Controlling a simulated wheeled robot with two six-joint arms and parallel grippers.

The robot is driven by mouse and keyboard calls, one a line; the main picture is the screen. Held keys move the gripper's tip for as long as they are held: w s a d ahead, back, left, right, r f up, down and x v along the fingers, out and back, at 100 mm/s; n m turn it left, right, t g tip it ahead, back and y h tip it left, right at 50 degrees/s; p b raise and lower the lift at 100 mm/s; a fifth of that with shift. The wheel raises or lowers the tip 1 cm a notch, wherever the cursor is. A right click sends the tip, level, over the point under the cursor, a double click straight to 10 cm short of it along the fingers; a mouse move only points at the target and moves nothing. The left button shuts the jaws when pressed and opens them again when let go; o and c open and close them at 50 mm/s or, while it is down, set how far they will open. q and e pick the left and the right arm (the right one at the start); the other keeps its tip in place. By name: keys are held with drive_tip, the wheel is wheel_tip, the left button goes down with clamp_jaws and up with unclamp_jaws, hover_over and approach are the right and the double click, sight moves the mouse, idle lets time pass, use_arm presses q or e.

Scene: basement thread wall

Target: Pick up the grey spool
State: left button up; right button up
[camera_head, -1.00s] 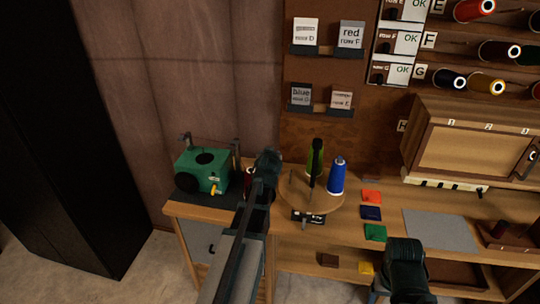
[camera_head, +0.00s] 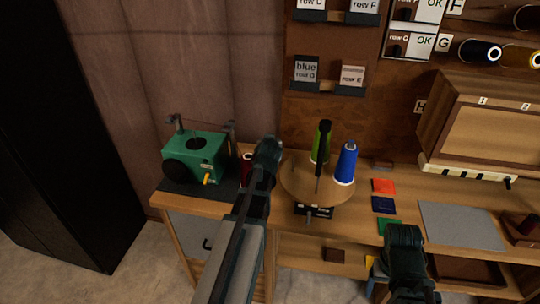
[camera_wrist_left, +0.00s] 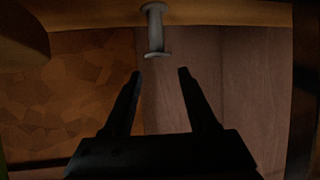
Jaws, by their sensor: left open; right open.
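A grey spool (camera_wrist_left: 154,30) with a flared end shows in the left wrist view, against a wooden surface at the top edge. That view looks upside down, so the spool seems to stand on the wood. My left gripper (camera_wrist_left: 160,72) is open and empty, its fingertips pointing toward the spool with a gap left between. I cannot make out the grey spool in the head view; my left arm covers the left part of the round wooden turntable (camera_head: 300,192). My right gripper (camera_head: 402,288) is low at the right in the head view, its fingers barely distinguishable.
A green cone (camera_head: 318,150) and a blue cone (camera_head: 347,163) stand on the turntable, with a thin dark post. A green machine (camera_head: 194,157) and a dark red spool (camera_head: 247,170) are left. Coloured squares (camera_head: 383,186) and a grey mat (camera_head: 460,226) lie right.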

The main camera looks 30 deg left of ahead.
use_arm(q)
wheel_tip(320, 180, down, 2)
drive_tip(key=shift+f+b, duration=0.1)
drive_tip(key=shift+b, duration=0.6)
drive_tip(key=shift+w, duration=0.1)
drive_tip(key=shift+b+x, duration=0.5)
drive_tip(key=shift+x, duration=0.65)
drive_tip(key=b+x, duration=0.1)
drive_tip(key=x, duration=0.1)
drive_tip(key=b+x, duration=0.1)
drive_tip(key=x, duration=0.2)
drive_tip(key=shift+d+f+b, duration=0.1)
drive_tip(key=shift+f+b, duration=0.2)
drive_tip(key=shift+b, duration=0.1)
drive_tip(key=shift+r, duration=0.1)
drive_tip(key=shift+c, duration=0.4)
clamp_jaws()
